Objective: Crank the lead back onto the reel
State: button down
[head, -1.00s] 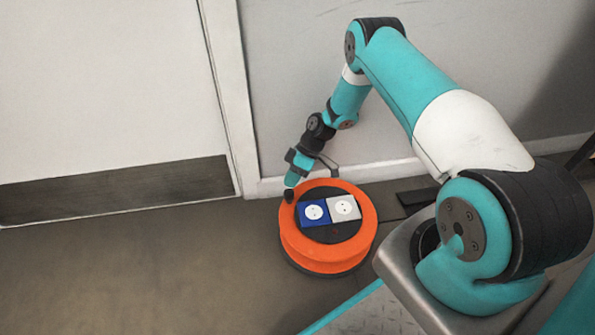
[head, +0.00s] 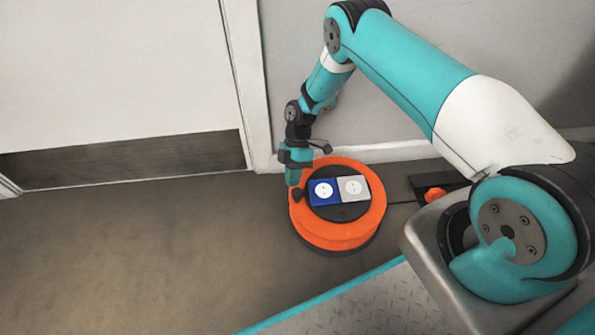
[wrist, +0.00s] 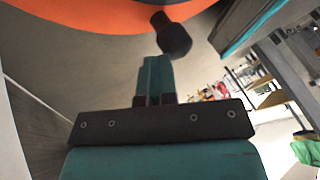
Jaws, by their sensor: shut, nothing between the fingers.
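The orange cable reel (head: 340,232) stands on the floor by the wall, with a blue socket (head: 324,191) and a grey socket (head: 354,189) on its dark top. Its orange rim also shows at the top of the wrist view (wrist: 90,15). A dark crank knob (head: 297,195) stands up at the reel's left edge. My gripper (head: 293,180) is shut and empty, pointing down at the knob. In the wrist view the closed fingers (wrist: 155,75) are beside the knob (wrist: 172,38); I cannot tell whether they touch. A thin dark lead (head: 403,202) runs right from the reel.
An orange piece (head: 435,193) sits by a dark flat block (head: 425,182) right of the reel, near my base. The wall (head: 385,120) is close behind, and a white door (head: 110,80) with a dark kick strip is at left. The floor at front left is clear.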

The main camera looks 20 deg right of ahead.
aim_at(297, 190)
jog(key=shift+s, duration=0.1)
dwell(0.4)
